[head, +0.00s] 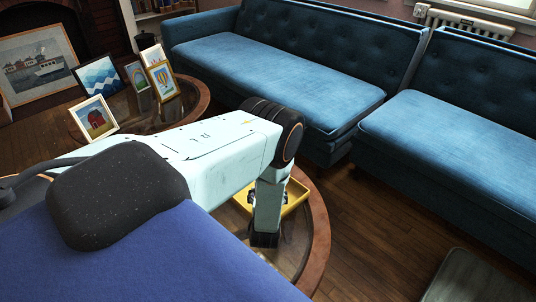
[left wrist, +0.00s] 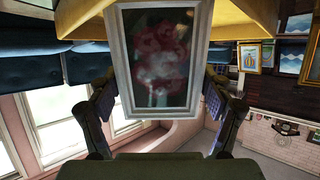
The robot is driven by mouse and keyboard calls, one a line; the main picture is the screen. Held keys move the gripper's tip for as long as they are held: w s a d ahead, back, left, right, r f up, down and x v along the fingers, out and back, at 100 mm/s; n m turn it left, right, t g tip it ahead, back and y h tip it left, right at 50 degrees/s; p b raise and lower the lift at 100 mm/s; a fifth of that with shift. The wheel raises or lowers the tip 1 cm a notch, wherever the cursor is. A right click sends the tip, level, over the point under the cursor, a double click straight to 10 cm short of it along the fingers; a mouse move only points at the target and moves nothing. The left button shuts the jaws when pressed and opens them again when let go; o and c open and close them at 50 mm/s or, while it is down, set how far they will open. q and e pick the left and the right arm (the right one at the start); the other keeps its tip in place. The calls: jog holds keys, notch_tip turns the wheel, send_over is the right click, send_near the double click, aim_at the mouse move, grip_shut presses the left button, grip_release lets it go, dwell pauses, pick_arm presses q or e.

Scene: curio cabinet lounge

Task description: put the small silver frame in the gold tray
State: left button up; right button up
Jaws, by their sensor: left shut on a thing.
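The small silver frame (left wrist: 155,60) shows in the left wrist view, with a dark picture of pink and white flowers inside a pale border. My left gripper (left wrist: 158,85) is shut on it, one finger at each side. The gold tray (head: 297,197) lies on the glass-topped round table in the head view, partly hidden by my left arm and wrist. My left gripper (head: 265,237) points down at the tray. The tray's yellow edge (left wrist: 250,20) also fills the top of the left wrist view, close by the frame. Whether frame and tray touch, I cannot tell. My right gripper is not in view.
The near round table (head: 319,240) has a wooden rim. Another round table (head: 190,110) behind my arm bears several framed pictures, including a red barn picture (head: 96,119). Blue sofas (head: 290,80) stand behind. A dark stool or ottoman (head: 480,280) is at lower right.

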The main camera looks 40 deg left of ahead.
pick_arm(q)
jog(key=shift+f, duration=0.1)
jog(key=o, duration=1.3)
jog(key=shift+c, duration=0.2)
jog(key=shift+s+d+r, duration=0.2)
jog(key=shift+r, duration=0.1)
jog(key=p+v, duration=0.4)
jog(key=v, duration=0.7)
jog(key=shift+s, duration=0.15)
jog(key=shift+r, duration=0.1)
